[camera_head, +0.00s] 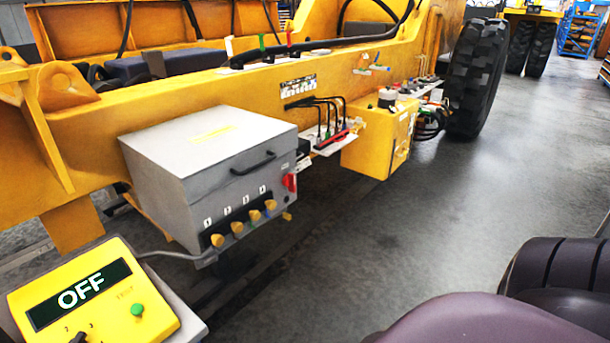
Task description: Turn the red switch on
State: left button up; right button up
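A red switch (290,182) sits on the right side of a grey metal box (190,178) that is mounted on the yellow machine frame. The switch is small in view, and I cannot read its position. A yellow panel (150,306) at the lower left has a dark display (79,294) reading "OFF", a green button (137,310) and a black knob (79,338) cut by the picture's lower edge. Neither of my grippers is in view.
The grey box has a black handle (253,164) and several yellow-orange knobs (237,227) on its front. A yellow tank-like box (372,143) hangs further right. A large tire (478,75) stands behind. The grey floor (420,220) in the middle is clear.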

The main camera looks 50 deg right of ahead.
aim_at(288, 181)
jog(key=i+l, duration=0.1)
jog(key=l, duration=0.35)
jog(key=i+l, duration=0.1)
jog(key=l, duration=0.35)
jog(key=i+l, duration=0.1)
jog(key=l, duration=0.35)
